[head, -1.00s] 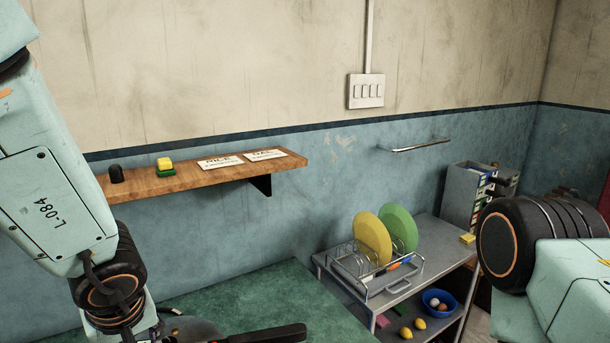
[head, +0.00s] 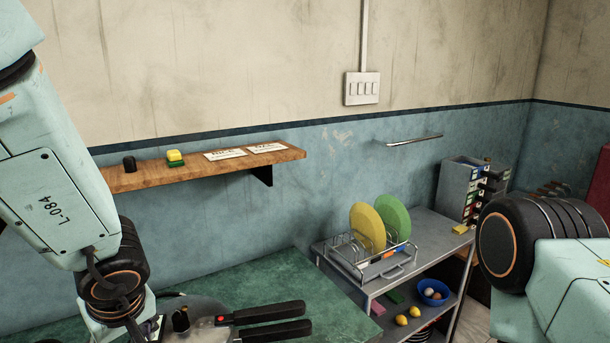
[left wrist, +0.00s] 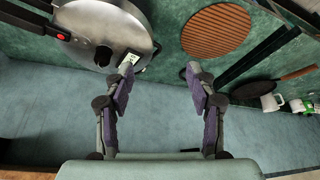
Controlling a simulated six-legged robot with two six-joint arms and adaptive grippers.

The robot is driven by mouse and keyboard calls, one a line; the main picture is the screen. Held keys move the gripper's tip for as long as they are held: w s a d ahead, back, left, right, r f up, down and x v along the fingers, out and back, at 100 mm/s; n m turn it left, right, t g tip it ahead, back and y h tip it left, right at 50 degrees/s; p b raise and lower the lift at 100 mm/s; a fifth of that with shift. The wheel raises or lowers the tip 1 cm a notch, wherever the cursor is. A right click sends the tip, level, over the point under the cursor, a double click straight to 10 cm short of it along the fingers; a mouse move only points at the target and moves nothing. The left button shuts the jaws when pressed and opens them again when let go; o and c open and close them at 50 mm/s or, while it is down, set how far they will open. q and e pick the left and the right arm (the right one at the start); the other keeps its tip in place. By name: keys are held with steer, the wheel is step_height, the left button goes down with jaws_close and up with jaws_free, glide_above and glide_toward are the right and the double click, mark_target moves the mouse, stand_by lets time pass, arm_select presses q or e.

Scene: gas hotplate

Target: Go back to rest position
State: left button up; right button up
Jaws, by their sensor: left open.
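My left gripper (left wrist: 159,72) is open and empty in the left wrist view, its two purple-grey padded fingers apart above the green surface. A round steel pressure cooker (left wrist: 100,30) with a black handle and red button lies beyond the left finger. In the head view my left arm (head: 58,185) hangs at the left edge, and its gripper is out of frame. The cooker's lid (head: 200,305) shows partly beside that arm, with two black handles (head: 265,330) pointing right. My right arm (head: 540,240) shows at the right edge, and its gripper is out of frame.
The green counter (head: 270,287) is clear right of the cooker. A wall shelf (head: 140,182) holds small items and cards. A grey rack table (head: 440,230) holds a dish rack with plates. A round brown trivet (left wrist: 215,30) and a dark pan (left wrist: 255,90) show in the left wrist view.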

arm_select(q)
steer(key=a+f+m+t+y+b, duration=0.25)
steer(key=a+f+b, duration=0.2)
steer(key=f, duration=0.45)
steer(key=s+d+f+m+h+b, duration=0.1)
steer(key=s+d+f+m+b, duration=0.1)
steer(key=f, duration=0.5)
steer(key=s+d+f+m+h+b, duration=0.2)
steer(key=f+b, duration=0.1)
steer(key=f, duration=0.4)
steer(key=s+d+f+m+g+h+b, duration=0.1)
steer(key=s+f+b, duration=0.3)
steer(key=s+f, duration=0.6)
steer(key=s+d+f+m+g+h+b, duration=0.2)
steer(key=s+d+f+g+b, duration=0.2)
steer(key=s+f, duration=0.6)
steer(key=shift+f+g, duration=0.3)
steer(key=shift+g, duration=0.05)
